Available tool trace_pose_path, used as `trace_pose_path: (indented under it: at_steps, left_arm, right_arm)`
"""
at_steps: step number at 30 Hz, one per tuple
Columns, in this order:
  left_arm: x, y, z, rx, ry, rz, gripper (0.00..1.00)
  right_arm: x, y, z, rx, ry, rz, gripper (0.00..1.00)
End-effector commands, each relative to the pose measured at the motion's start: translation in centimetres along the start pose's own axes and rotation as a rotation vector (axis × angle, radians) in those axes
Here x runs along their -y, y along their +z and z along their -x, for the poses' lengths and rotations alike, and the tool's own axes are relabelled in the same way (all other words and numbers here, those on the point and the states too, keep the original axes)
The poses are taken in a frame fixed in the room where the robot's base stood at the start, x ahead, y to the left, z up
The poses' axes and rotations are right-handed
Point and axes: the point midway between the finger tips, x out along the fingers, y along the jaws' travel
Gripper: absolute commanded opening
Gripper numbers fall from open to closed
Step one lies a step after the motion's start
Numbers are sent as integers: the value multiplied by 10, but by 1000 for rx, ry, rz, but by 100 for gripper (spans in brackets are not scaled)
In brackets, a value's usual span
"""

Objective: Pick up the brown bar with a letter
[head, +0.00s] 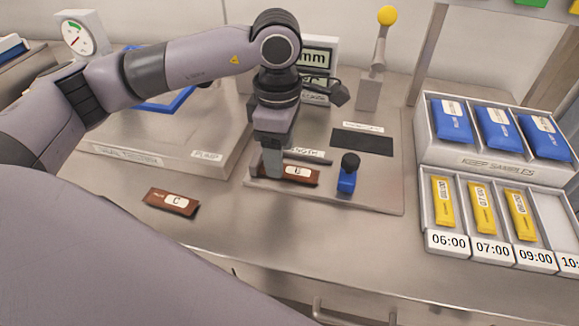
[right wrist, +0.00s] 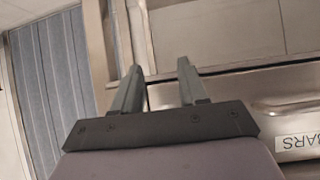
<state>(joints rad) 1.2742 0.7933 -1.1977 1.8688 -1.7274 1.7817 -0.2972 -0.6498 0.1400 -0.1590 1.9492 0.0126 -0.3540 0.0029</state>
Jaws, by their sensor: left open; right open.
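A brown bar (head: 308,177) with a white label lies on the grey plate under the display; its letter looks like E or B. My left gripper (head: 273,172) points down at this bar's left end. Its fingers hide that end, and I cannot tell whether they touch it. The left gripper is open. A second brown bar (head: 172,202), lettered C, lies on the bench at the left, apart from the gripper. My right gripper (right wrist: 160,80) shows in the right wrist view, open, with nothing between its fingers.
A small blue piece with a black knob (head: 347,175) stands right of the lettered bar. A sample rack (head: 480,160) with blue and yellow packets stands at the right. A pump base (head: 150,155) and a dial gauge (head: 77,36) are at the left.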

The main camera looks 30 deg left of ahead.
Motion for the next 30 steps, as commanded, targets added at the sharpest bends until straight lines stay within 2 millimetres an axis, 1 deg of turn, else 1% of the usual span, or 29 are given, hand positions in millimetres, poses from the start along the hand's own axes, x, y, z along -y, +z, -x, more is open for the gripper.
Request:
trace_pose_path:
  at_steps: [3, 6, 13, 14, 15, 17, 18, 19, 20, 21, 30]
  left_arm:
    - [0, 0, -18, -2, -4, 1, 64]
    - [0, 0, -26, 1, -2, 1, 64]
    - [0, 0, -28, 1, -1, 0, 64]
    - [0, 0, -28, 1, -1, 0, 61]
    - [0, 0, -28, 1, -1, 0, 48]
    - [0, 0, -28, 1, -1, 0, 28]
    - [0, 0, -28, 1, -1, 0, 15]
    - [0, 0, -28, 2, -1, 0, 5]
    - [0, 0, -28, 2, -1, 0, 4]
    - [0, 0, -28, 2, -1, 0, 0]
    - [0, 1, -25, 3, 0, 0, 0]
  right_arm:
    - [0, -3, 2, 0, 0, 0, 43]
    - [0, -3, 2, 0, 0, 0, 43]
    - [0, -3, 2, 0, 0, 0, 43]
    - [0, -3, 2, 0, 0, 0, 43]
    - [0, -3, 2, 0, 0, 0, 43]
    - [0, -3, 2, 0, -1, 0, 43]
    - [0, -3, 2, 0, 0, 0, 43]
    - [0, -3, 2, 0, 0, 0, 43]
    - [0, -3, 2, 0, -1, 0, 43]
    - [0, -3, 2, 0, 0, 0, 43]
    - [0, -3, 2, 0, 0, 0, 43]
